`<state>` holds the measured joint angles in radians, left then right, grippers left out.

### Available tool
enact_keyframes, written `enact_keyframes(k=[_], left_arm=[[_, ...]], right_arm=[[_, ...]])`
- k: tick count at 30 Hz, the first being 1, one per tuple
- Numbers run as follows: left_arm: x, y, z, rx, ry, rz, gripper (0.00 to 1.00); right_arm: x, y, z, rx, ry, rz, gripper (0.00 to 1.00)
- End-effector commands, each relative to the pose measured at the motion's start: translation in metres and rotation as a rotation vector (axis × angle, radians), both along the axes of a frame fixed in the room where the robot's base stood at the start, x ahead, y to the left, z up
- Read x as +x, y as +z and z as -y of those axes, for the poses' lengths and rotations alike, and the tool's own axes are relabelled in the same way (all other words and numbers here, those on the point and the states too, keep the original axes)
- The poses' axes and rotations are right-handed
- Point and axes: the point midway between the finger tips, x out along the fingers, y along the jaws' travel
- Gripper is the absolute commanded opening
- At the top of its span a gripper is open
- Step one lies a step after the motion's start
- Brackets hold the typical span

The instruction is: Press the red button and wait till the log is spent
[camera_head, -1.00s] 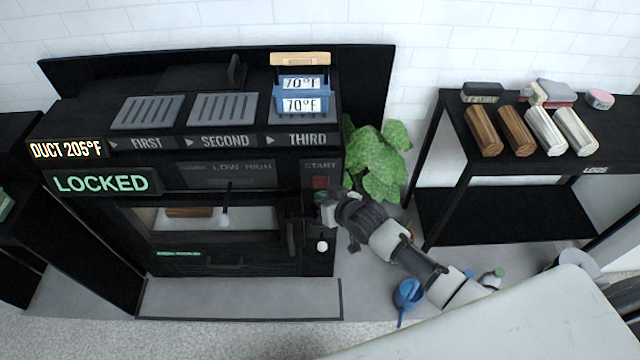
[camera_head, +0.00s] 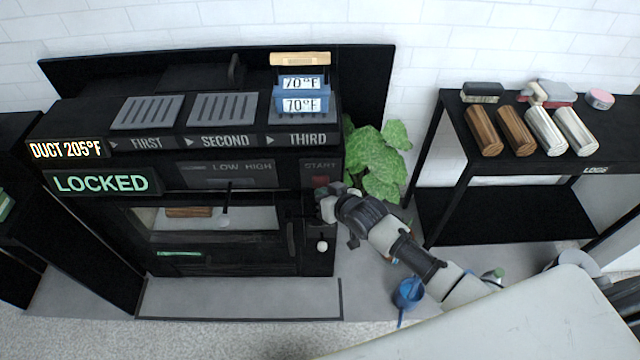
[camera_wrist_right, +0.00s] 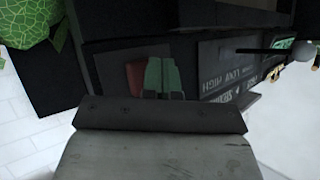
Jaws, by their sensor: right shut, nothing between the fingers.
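The red button (camera_head: 320,181) sits under the START label on the right of the black stove front. It also shows in the right wrist view (camera_wrist_right: 136,75), just beside my fingertips. My right gripper (camera_head: 326,204) is shut and empty, close below the button in the head view; whether it touches the panel I cannot tell. A brown log (camera_head: 190,212) lies behind the stove window. The stove (camera_head: 240,262) shows a green LOCKED sign (camera_head: 100,183) and a DUCT 205°F display (camera_head: 66,150). My left gripper is not in view.
A black shelf (camera_head: 505,215) at the right holds several logs, brown and silver. A plant (camera_head: 380,165) stands between stove and shelf. A blue watering can (camera_head: 408,293) is on the floor below my right arm. Two 70°F displays (camera_head: 300,104) stand on the stove top.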

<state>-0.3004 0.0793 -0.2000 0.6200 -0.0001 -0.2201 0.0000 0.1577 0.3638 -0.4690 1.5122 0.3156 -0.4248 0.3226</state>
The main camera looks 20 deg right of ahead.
Motion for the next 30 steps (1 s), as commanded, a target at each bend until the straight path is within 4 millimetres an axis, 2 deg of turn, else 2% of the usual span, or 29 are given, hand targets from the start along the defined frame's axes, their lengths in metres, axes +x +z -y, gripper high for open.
enact_keyframes(k=[30], left_arm=[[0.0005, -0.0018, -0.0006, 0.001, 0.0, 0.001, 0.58]], right_arm=[[0.0091, 0.0006, 0.0027, -0.001, 0.0, 0.0, 0.0]])
